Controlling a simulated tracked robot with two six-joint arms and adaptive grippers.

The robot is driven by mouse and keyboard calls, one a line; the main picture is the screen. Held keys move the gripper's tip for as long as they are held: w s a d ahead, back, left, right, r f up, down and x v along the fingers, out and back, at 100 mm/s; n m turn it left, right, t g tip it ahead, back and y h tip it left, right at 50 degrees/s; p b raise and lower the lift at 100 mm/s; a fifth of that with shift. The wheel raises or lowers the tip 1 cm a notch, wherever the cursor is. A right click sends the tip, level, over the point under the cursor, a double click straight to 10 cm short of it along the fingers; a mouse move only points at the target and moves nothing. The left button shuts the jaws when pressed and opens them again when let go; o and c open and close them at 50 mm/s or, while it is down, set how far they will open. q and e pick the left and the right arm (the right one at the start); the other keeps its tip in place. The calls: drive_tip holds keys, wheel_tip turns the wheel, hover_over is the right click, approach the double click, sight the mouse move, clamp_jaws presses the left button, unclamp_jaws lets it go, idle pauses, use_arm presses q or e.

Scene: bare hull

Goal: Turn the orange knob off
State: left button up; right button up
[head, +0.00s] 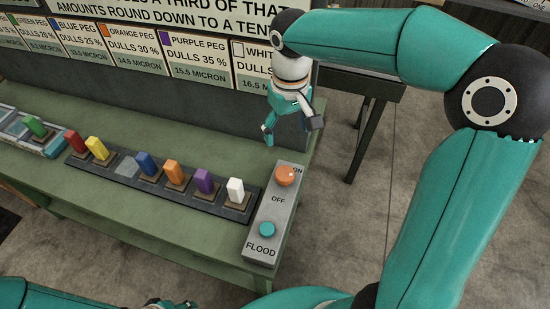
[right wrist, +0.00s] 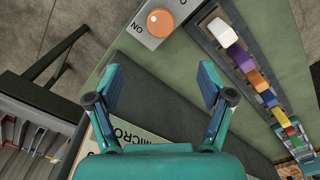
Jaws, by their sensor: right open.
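The orange knob (head: 285,176) sits at the far end of a grey panel (head: 262,215), with ON beside it and OFF printed below it. I cannot clearly make out its pointer. My right gripper (head: 290,132) is open and empty above the bench's back edge, behind the knob and apart from it. In the right wrist view the knob (right wrist: 160,23) shows at the top, beyond the open fingers (right wrist: 160,80). Part of my left gripper (head: 165,303) shows at the bottom edge of the head view; its fingers cannot be made out.
A teal button (head: 267,229) sits on the same panel, above the word FLOOD. Coloured pegs, including a white one (head: 235,190), stand in a dark rack left of the panel. A sign board (head: 150,50) rises behind the green bench (head: 150,235). Open floor lies to the right.

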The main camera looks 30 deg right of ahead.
sight(285, 173)
wheel_tip(285, 173, down, 17)
drive_tip(key=shift+r+p, duration=0.15)
drive_tip(key=shift+p, duration=0.5)
